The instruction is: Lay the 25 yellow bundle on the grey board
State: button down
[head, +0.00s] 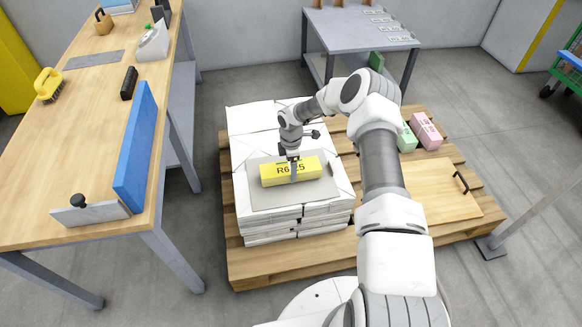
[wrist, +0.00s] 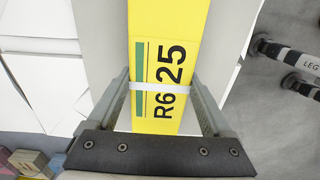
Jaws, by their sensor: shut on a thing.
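The yellow bundle (head: 279,173) is a flat yellow block marked R6 and 25, with a pale band around it. In the head view it is over the middle of the grey board (head: 262,200), which lies on the white paper stacks. In the wrist view the bundle (wrist: 165,48) runs between the two fingers of my gripper (wrist: 167,100), with the grey board (wrist: 108,30) on both sides of it. My gripper (head: 293,172) is shut on the bundle from above. I cannot tell whether the bundle's underside touches the board.
The white paper stacks (head: 262,223) stand on a wooden pallet (head: 250,270). Green (head: 406,140) and pink (head: 425,130) bundles lie at the pallet's right, near a wooden lid with a handle (head: 430,188). A workbench (head: 60,130) stands left and a grey table (head: 350,28) behind.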

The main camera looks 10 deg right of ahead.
jog(key=shift+f+b, duration=0.3)
jog(key=shift+f, duration=0.05)
grip_release()
jog(key=shift+f, duration=0.1)
